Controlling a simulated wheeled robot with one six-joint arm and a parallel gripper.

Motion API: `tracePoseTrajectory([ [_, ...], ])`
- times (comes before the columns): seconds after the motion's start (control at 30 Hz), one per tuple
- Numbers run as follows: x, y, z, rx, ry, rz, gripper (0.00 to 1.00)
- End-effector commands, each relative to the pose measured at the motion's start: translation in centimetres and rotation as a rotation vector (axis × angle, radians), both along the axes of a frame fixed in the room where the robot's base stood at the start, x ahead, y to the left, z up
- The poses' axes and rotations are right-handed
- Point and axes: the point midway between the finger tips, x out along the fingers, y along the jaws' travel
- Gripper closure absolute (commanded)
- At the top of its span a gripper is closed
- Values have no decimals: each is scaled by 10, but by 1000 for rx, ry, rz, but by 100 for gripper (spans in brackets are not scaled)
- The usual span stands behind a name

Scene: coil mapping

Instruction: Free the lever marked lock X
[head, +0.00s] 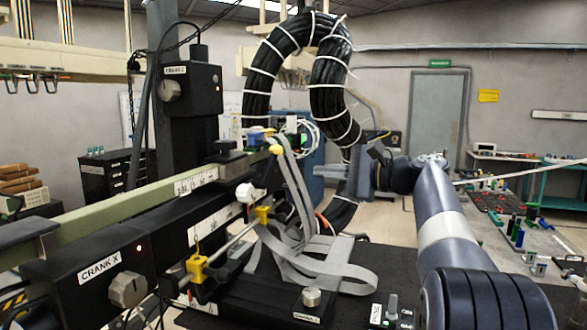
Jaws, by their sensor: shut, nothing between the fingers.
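I cannot make out a lever clearly marked lock X; the small labels are too fine to read. A pale ball-ended handle (276,150) stands at the right end of the rail. A white knob (245,193) sits lower on the rail's near side. A round metal knob (311,297) with a small label below it is on the black base at the front. The black unit labelled CRANK X (100,268) carries a grey crank knob (127,290). My gripper (352,176) is shut and empty, in the air right of the ball-ended handle and apart from it.
Grey ribbon cable (305,255) loops loosely across the middle. A thick black cable bundle (330,75) arches behind my gripper. A tall black unit labelled CRANK (188,100) stands at the rail's back. A bench with small parts (515,235) is at the right.

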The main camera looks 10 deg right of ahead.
Motion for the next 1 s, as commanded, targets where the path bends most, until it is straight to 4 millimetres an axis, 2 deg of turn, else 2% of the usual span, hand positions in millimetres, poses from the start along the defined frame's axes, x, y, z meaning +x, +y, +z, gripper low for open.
tracePoseTrajectory([
  [0.17, 13, 15, 1, 2, 1, 4, 100],
  [0.57, 66, 79, -3, 0, 1, 5, 100],
  [0.7, 46, 82, 6, -1, -2, 0, 100],
  [1.0, 31, 88, 12, -2, 0, 0, 100],
])
